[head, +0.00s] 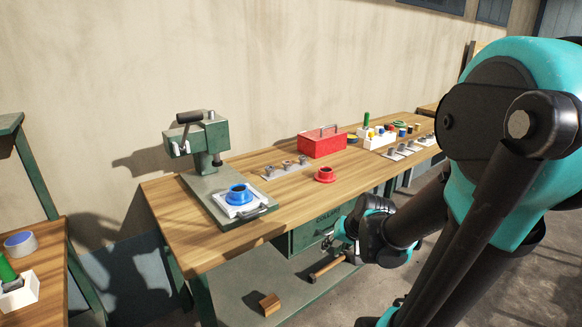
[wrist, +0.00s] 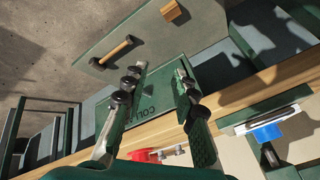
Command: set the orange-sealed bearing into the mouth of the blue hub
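The blue hub (head: 239,194) sits on a white plate (head: 247,210) on the green press base, its round mouth facing up. The blue hub also shows at the right of the wrist view (wrist: 267,132). I cannot make out the orange-sealed bearing for certain; small coloured round parts (head: 402,126) stand far along the bench, too small to tell apart. My gripper (head: 338,243) is low in front of the bench, by the green drawer front. In the wrist view my gripper (wrist: 158,75) has its fingers apart with nothing between them.
The green press (head: 205,140) stands over the bench's left end. A red flanged hub (head: 325,175), a red toolbox (head: 322,143), a white caddy (head: 375,138) and grey part holders (head: 287,167) stand on the wooden bench. A mallet (head: 328,268) and wooden block (head: 270,303) lie on the lower shelf.

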